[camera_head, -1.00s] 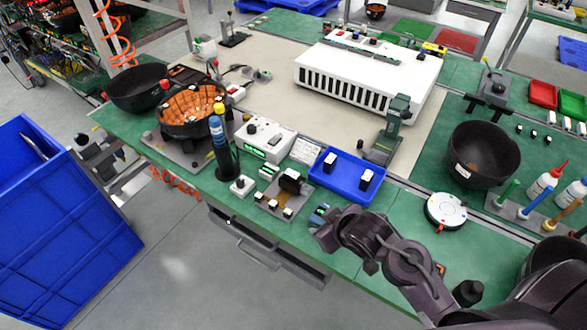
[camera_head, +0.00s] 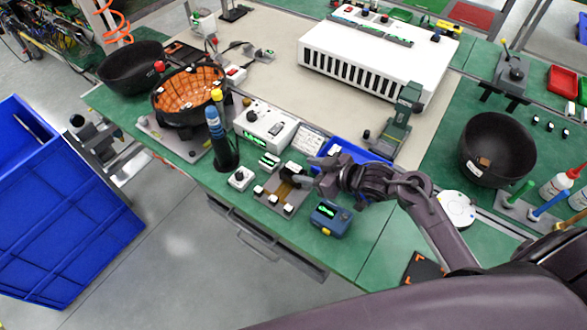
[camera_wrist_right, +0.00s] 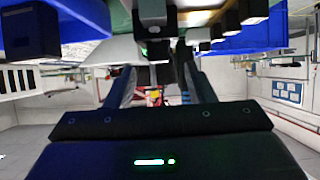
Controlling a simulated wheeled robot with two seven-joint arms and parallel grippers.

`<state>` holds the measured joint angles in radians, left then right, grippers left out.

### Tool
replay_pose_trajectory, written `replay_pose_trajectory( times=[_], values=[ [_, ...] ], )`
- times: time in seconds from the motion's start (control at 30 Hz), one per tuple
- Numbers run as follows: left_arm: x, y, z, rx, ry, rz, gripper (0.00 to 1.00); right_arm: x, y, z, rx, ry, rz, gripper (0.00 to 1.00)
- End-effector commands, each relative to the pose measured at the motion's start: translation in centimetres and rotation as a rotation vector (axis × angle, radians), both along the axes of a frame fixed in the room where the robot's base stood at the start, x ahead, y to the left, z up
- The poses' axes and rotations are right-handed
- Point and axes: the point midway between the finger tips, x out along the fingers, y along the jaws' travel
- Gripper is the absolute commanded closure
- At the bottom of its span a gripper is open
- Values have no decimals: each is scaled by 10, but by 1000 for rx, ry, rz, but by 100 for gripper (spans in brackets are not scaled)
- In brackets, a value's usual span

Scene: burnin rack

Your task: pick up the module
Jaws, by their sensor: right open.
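A dark module (camera_head: 288,172) stands on a small grey fixture plate (camera_head: 275,206) near the table's front edge, partly covered by my right gripper (camera_head: 302,179). My right gripper reaches it from the right, low over the plate. In the right wrist view, a dark block with a small green light (camera_wrist_right: 152,52), seemingly this module, lies ahead between the two spread fingers (camera_wrist_right: 162,88). I cannot tell whether they touch it. My left gripper does not show.
A blue tray (camera_head: 357,153) lies behind my right gripper, partly hidden; a dark block (camera_wrist_right: 30,32) stands by it. A blue device with a green display (camera_head: 331,219) sits just in front. A white tester (camera_head: 265,124) and a dark post (camera_head: 222,150) stand to the left.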

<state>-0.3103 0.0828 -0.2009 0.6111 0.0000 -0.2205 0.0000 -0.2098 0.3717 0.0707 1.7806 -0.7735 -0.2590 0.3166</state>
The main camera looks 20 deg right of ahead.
Motion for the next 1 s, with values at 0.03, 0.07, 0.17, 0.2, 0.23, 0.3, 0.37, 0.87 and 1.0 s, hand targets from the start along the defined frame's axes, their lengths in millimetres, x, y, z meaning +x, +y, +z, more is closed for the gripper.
replay_pose_trajectory(
  times=[0.03,0.07,0.17,0.2,0.23,0.3,0.37,0.87,1.0],
  values=[
    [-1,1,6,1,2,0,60,5,5,-1,5,1,-2,51],
    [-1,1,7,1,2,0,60,8,8,-4,4,1,-2,51],
    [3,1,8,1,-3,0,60,17,14,-11,2,-2,-3,51],
    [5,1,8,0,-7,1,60,19,15,-13,1,-2,-2,51],
    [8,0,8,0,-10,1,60,20,16,-15,0,-1,-2,51],
    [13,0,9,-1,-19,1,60,21,17,-16,-1,-1,0,51],
    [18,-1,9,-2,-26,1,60,21,18,-16,-1,-1,0,51],
    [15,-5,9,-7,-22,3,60,21,17,-16,-1,-1,-1,99],
    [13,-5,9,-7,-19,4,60,21,17,-16,-2,-2,-1,99]
  ],
)
